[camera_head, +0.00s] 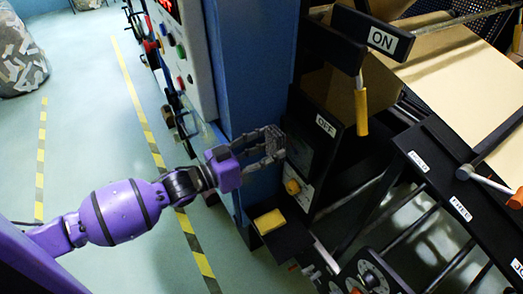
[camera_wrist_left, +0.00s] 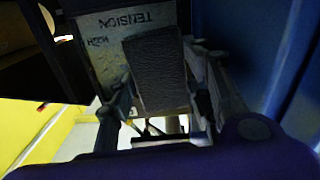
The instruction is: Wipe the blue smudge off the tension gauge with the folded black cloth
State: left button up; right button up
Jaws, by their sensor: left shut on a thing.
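My left gripper (camera_head: 268,148) is in front of the dark machine housing beside the blue column. In the left wrist view its fingers (camera_wrist_left: 160,108) are shut on the folded black cloth (camera_wrist_left: 158,65), a dark textured pad standing between them. The tension gauge shows as a pale plate marked TENSION (camera_wrist_left: 103,58), directly behind the cloth. The cloth covers much of the plate; I cannot tell whether they touch. I see no blue smudge; any on the covered part is hidden. My right gripper is not in view.
The blue column (camera_head: 250,65) stands close beside the gripper. The OFF box (camera_head: 325,125) and ON lever (camera_head: 382,40) are to the right. Floor at left is open.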

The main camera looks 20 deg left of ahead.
aim_at(303, 158)
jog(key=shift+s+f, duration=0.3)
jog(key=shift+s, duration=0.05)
pick_arm(q)
jog(key=shift+w+d, duration=0.35)
jog(key=shift+w, duration=0.05)
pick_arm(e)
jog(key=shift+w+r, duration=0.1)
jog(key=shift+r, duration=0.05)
pick_arm(q)
jog(key=shift+w+d, duration=0.3)
jog(key=shift+w, duration=0.1)
dwell(0.4)
jog(key=shift+s+d+r+p, duration=0.2)
jog(key=shift+s+d+p, duration=0.3)
jog(key=shift+s+d, duration=0.15)
jog(key=shift+s+d+f+p, duration=0.15)
jog(key=shift+s+d+p, duration=0.25)
jog(key=shift+s+d, duration=0.45)
jog(key=shift+s+d+p, duration=0.35)
jog(key=shift+s+d, duration=0.05)
jog(key=shift+d, duration=0.35)
jog(key=shift+s+d+p, duration=0.3)
jog(key=shift+s+d, duration=0.05)
jog(key=shift+d, duration=0.35)
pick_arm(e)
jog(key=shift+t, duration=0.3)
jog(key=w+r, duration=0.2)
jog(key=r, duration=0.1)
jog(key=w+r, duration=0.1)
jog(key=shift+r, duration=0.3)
